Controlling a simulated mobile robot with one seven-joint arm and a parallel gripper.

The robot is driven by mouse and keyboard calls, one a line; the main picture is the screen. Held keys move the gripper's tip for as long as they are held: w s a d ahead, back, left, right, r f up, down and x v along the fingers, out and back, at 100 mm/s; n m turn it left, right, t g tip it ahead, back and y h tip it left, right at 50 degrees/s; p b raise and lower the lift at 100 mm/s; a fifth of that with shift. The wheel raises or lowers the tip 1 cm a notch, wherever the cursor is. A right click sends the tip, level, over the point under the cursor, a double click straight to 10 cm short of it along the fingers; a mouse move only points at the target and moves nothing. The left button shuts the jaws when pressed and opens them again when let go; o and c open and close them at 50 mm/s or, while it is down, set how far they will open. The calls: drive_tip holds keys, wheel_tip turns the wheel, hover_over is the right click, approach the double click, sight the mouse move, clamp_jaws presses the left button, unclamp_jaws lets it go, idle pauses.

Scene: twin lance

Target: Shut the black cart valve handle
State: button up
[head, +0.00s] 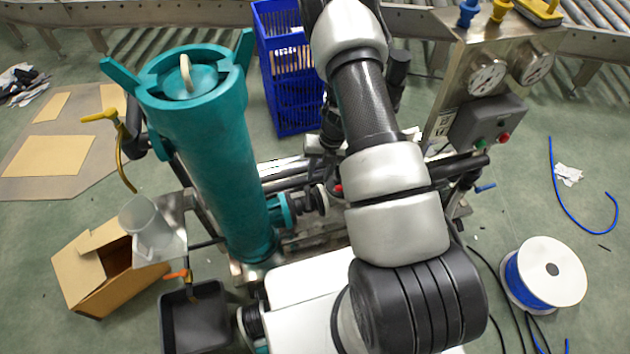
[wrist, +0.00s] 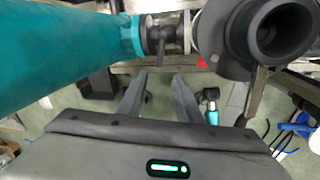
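The black valve handle (wrist: 163,48) hangs down from a valve on the pipe at the side of the teal vessel (wrist: 60,50), at upper middle of the wrist view. My gripper (wrist: 160,80) is open, its two dark fingers apart and pointing toward the valve. The handle's lower end lies just above the gap between the fingertips in the picture; no contact shows, and the distance in depth is hard to tell. In the head view the teal vessel (head: 215,150) stands left of my arm, which covers much of the valve area; I cannot make out the handle there.
A large black round pipe end (wrist: 280,32) is close right of the handle. A steel control box (head: 485,120) stands at the right, a blue crate (head: 290,110) behind. A cardboard box (head: 95,270), black bin (head: 195,320) and cable reel (head: 545,275) sit around the cart.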

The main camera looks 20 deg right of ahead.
drive_tip(key=shift+d+r, duration=0.2)
drive_tip(key=shift+r, duration=0.9)
drive_tip(key=c, duration=0.4)
drive_tip(key=w+f+m+p, duration=0.1)
drive_tip(key=f+m, duration=0.1)
drive_tip(key=w+a+f+m+t+p, duration=0.1)
drive_tip(key=f+m, duration=0.1)
drive_tip(key=m, duration=0.1)
drive_tip(key=w+f+m+t+p, duration=0.1)
drive_tip(key=f+m+p, duration=0.1)
drive_tip(key=shift+w+a, duration=0.1)
drive_tip(key=shift+a, duration=0.15)
clamp_jaws()
drive_tip(key=m+g+y+p, duration=0.2)
drive_tip(key=m+p, duration=0.1)
drive_tip(key=m, duration=0.8)
hover_over(308, 204)
drive_tip(key=a, duration=0.2)
wheel_tip(308, 204, down, 11)
drive_tip(key=b, duration=0.2)
drive_tip(key=shift+d+b, duration=0.35)
drive_tip(key=shift+d, duration=0.05)
